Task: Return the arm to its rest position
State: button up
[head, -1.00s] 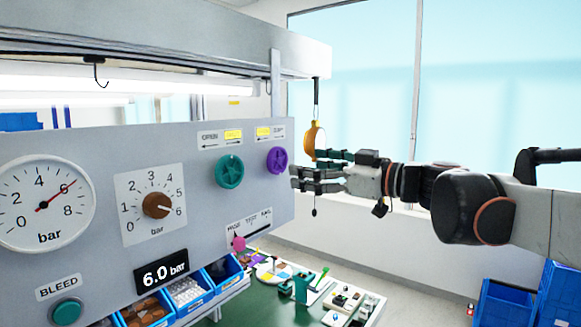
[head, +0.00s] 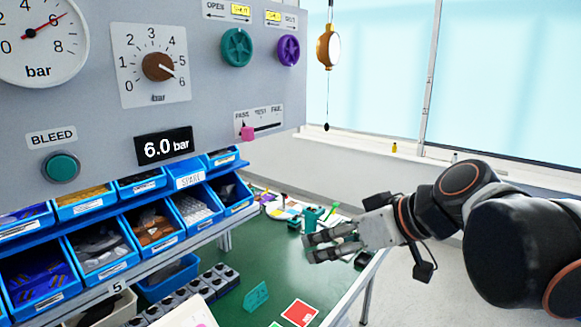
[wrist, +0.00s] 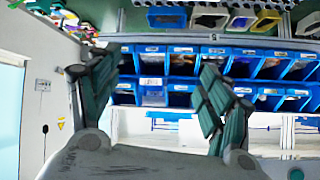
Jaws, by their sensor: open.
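My gripper (head: 335,246) is open and empty, in front of the green bench top at the right side of the head view. It is below and to the right of the panel and looks clear of it. In the wrist view the two fingers of my gripper (wrist: 155,95) are spread wide with nothing between them. The brown rotary knob (head: 158,67) on the grey panel points near 6, and the display (head: 164,146) reads 6.0 bar. The gauge (head: 38,38) has a red needle.
A teal valve knob (head: 237,47) and a purple one (head: 288,50) sit on the panel, above a pink slider (head: 248,133). Blue bins (head: 104,254) stand under the panel. The green bench (head: 290,265) holds small items.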

jog(key=s+d+f+m+h+b, duration=0.2)
jog(key=s+d+f+b, duration=0.2)
jog(key=f, duration=0.5)
jog(key=s+d+f+m+h+b, duration=0.2)
jog(key=s+d+f+h+b, duration=0.1)
jog(key=f, duration=0.7)
jog(key=s+d+f+m+h+b, duration=0.2)
jog(key=s+d+f+m+b, duration=0.1)
jog(key=f, duration=0.7)
jog(key=s+d+b, duration=0.1)
jog(key=d+b, duration=0.1)
jog(key=shift+s+d+b, duration=0.2)
jog(key=shift+s+b, duration=0.15)
jog(key=shift+s, duration=0.05)
